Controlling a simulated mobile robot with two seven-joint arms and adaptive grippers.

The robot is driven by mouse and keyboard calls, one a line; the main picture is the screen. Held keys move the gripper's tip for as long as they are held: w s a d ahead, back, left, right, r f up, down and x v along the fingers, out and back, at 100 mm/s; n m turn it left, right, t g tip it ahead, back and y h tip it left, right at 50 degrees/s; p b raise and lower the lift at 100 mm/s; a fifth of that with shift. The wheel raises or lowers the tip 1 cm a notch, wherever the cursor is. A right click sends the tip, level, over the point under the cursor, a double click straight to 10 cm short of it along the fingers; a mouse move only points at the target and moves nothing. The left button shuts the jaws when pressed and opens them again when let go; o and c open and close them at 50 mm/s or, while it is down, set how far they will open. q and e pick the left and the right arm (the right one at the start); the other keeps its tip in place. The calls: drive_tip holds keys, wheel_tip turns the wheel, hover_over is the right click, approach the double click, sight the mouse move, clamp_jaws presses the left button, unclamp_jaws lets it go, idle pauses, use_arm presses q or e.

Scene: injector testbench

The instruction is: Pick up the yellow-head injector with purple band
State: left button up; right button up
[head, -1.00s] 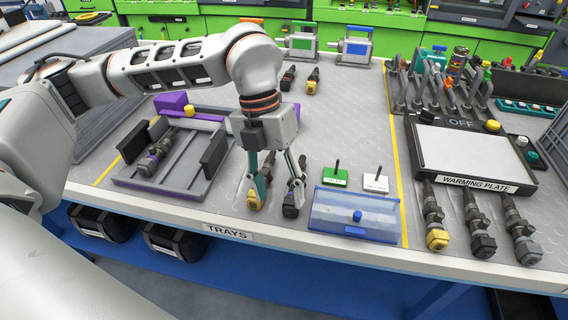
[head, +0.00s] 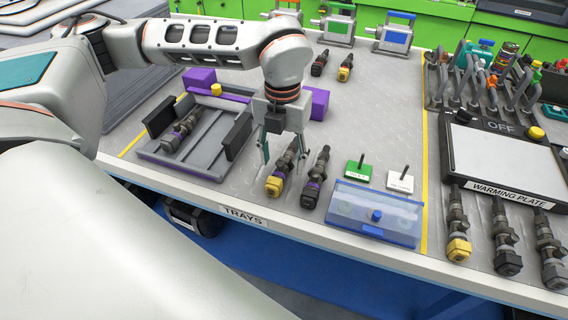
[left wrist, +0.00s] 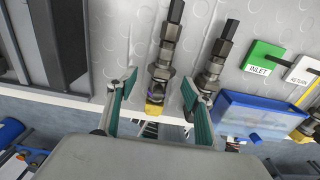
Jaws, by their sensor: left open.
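The yellow-head injector (head: 281,170) lies on the grey table near its front edge, its yellow head toward the edge, with a little purple near the head. It also shows in the left wrist view (left wrist: 165,52). My left gripper (head: 284,154) is open above it. In the left wrist view its two fingers (left wrist: 158,80) stand on either side of this injector, with nothing held. My right gripper is not in view.
A tray holder (head: 228,103) with another injector stands at the left. A purple block (head: 319,103) is behind the gripper. Green and white labelled stands (head: 358,171) and a blue lidded box (head: 375,214) are at the right. Another yellow-head injector (head: 458,226) lies before the warming plate (head: 500,155).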

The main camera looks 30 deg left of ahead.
use_arm(q)
drive_tip(key=shift+f, duration=0.35)
clamp_jaws()
drive_tip(key=shift+r, duration=0.15)
